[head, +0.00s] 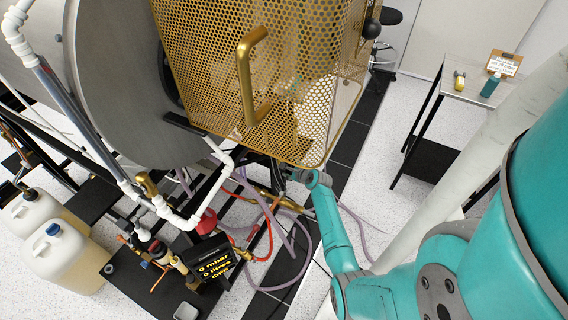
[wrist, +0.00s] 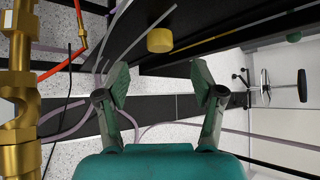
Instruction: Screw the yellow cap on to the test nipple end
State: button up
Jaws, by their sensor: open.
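A short yellow cylinder, which looks like the yellow cap (wrist: 160,40), shows in the wrist view just beyond my fingertips, centred between them, against a dark bar. What it rests on or is fixed to cannot be told. My gripper (wrist: 160,66) is open, with its fingers spread and nothing between them. In the head view my gripper (head: 297,176) is small, by the lower corner of the mesh cage, and partly hidden. A brass fitting (wrist: 18,105) stands at the left of the wrist view. I cannot tell which part is the test nipple end.
The brass mesh cage (head: 255,75) and hoses (head: 275,240) crowd the arm's left. A display box (head: 212,265) sits below, near jerrycans (head: 65,258). A side table (head: 475,98) at right holds a teal bottle (head: 490,86) and a small yellow item (head: 459,80).

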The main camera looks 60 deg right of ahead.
jog(key=shift+x, duration=3.85)
grip_shut()
jog(key=shift+d+r+m+y, duration=0.15)
jog(key=shift+m+y, duration=0.15)
jog(key=shift+y, duration=0.2)
jog(key=y, duration=0.1)
jog(key=m+y, duration=0.1)
jog(key=shift+d+g+y, duration=0.2)
jog(key=shift+g+y, duration=0.1)
jog(key=shift+g, duration=0.1)
jog(key=shift+a+m+y, duration=0.1)
jog(key=shift+m+y, duration=0.8)
jog(key=shift+y, duration=0.4)
jog(key=shift+w, duration=0.2)
